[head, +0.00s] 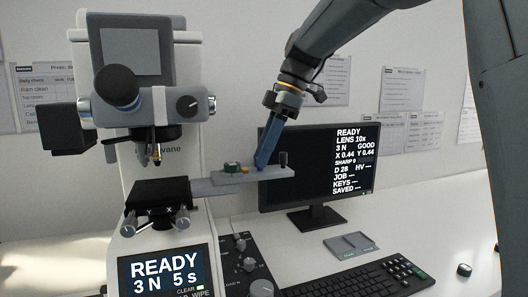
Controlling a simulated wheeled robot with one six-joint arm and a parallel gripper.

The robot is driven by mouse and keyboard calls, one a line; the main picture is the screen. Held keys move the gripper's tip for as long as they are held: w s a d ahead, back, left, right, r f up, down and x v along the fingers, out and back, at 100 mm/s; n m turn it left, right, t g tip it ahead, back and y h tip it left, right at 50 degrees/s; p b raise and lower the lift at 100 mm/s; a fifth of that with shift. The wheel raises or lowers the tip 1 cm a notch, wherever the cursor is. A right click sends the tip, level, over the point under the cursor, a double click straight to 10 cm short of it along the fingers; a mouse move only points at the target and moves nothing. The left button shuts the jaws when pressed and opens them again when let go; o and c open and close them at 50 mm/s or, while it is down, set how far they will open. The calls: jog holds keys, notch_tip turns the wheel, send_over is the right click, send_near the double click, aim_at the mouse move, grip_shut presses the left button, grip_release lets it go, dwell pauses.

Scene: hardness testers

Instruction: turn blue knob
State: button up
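My gripper (264,159) reaches down from the upper right onto a grey side plate (255,175) of the tester. Its slim blue fingers look close together, seen edge-on, with the tips at or just above the plate. I cannot tell whether they are open or shut on something. No separate blue knob can be made out; the fingers cover that part of the plate. A dark knob with a green top (232,168) stands left of the fingertips. A small yellow part (245,170) is between them. A black upright post (283,159) stands to the right.
The white tester (185,75) with its black stage (158,193) is at the left. A monitor (320,185) stands close behind the plate. Below are a control panel with several knobs (249,264), a keyboard (345,284) and a grey pad (350,245). The desk at right is mostly clear.

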grip_shut()
jog(key=shift+m, duration=0.3)
jog(key=m, duration=0.1)
jog(key=m+t, duration=0.1)
jog(key=m, duration=0.1)
jog(key=m+t, duration=0.1)
jog(key=shift+s+m, duration=0.25)
jog(key=shift+m, duration=0.05)
jog(key=m+t+p, duration=0.1)
jog(key=m, duration=0.1)
jog(key=m+h+p, duration=0.1)
jog(key=m, duration=0.2)
jog(key=shift+s+a+r+t+p, duration=0.1)
jog(key=shift+s+a+t+p, duration=0.1)
jog(key=shift+t+p, duration=0.2)
jog(key=m+h+p, duration=0.1)
jog(key=m+p, duration=0.1)
jog(key=m, duration=0.1)
jog(key=m+t+h+p, duration=0.1)
jog(key=m+p, duration=0.1)
jog(key=m, duration=0.1)
jog(key=shift+a+m, duration=0.2)
jog(key=shift+m, duration=0.1)
jog(key=m+h+p, duration=0.1)
jog(key=m, duration=0.1)
jog(key=shift+a+m+p, duration=0.1)
jog(key=shift+m+p, duration=0.2)
jog(key=shift+a+m+h, duration=0.1)
jog(key=shift+m+h, duration=0.8)
jog(key=shift+m, duration=0.8)
